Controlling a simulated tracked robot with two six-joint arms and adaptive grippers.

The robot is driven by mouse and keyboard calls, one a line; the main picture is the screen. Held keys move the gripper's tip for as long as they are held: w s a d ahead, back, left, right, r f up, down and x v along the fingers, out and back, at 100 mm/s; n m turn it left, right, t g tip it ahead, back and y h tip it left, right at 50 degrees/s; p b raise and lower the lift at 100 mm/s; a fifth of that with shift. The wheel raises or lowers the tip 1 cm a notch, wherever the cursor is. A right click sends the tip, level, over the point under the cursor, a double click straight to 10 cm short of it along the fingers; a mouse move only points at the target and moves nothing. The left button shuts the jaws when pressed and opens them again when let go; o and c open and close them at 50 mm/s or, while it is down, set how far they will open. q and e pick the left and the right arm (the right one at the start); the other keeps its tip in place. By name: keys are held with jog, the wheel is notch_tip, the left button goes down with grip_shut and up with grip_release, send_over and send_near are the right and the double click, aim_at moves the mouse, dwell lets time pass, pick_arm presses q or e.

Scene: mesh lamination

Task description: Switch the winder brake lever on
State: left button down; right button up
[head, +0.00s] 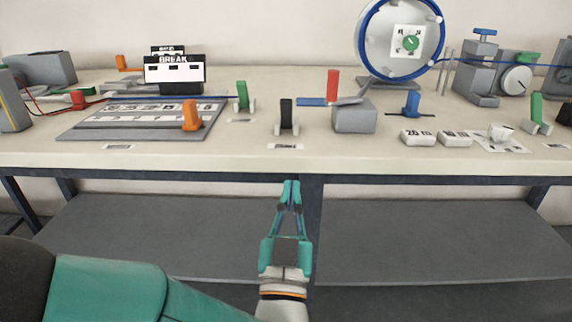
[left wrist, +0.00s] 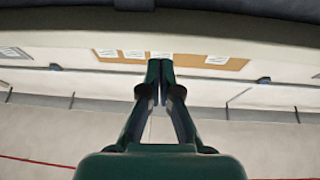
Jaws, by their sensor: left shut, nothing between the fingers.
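Several upright levers stand on the bench (head: 240,155) in the head view; their labels are too small to read, so I cannot tell which is the winder brake lever. A black-handled lever (head: 287,113) stands near the front edge, a green lever (head: 242,95) behind it to the left, and another green lever (head: 537,107) at the far right. My left gripper (head: 291,183) is shut and empty, below the bench's front edge, under the black lever and apart from it. Its closed fingers also show in the left wrist view (left wrist: 160,66). My right gripper is not in view.
An orange handle (head: 190,115) stands on the grey panel at left. A red lever (head: 333,84) rises behind a grey box (head: 354,118). A blue-rimmed wheel (head: 372,50) stands behind, with a blue handle (head: 411,103) in front. White blocks (head: 417,138) lie at right.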

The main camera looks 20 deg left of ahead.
pick_arm(q)
jog(key=shift+s+a+r+n+y+b, duration=0.15)
jog(key=shift+s+r+n+y+b, duration=0.1)
jog(key=shift+s+y, duration=0.2)
jog(key=shift+s+a+r+n+y+b, duration=0.15)
jog(key=shift+s+n+y, duration=0.1)
jog(key=shift+s+y, duration=0.2)
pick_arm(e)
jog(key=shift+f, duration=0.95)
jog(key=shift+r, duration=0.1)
pick_arm(q)
jog(key=p, duration=1.1)
send_near(287, 112)
jog(key=x, duration=0.5)
jog(key=shift+a+r, duration=0.1)
jog(key=shift+r, duration=0.1)
jog(key=shift+p+x, duration=0.7)
jog(key=shift+x, duration=0.25)
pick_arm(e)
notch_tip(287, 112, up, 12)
pick_arm(q)
jog(key=shift+w+f, duration=0.1)
jog(key=shift+f, duration=0.1)
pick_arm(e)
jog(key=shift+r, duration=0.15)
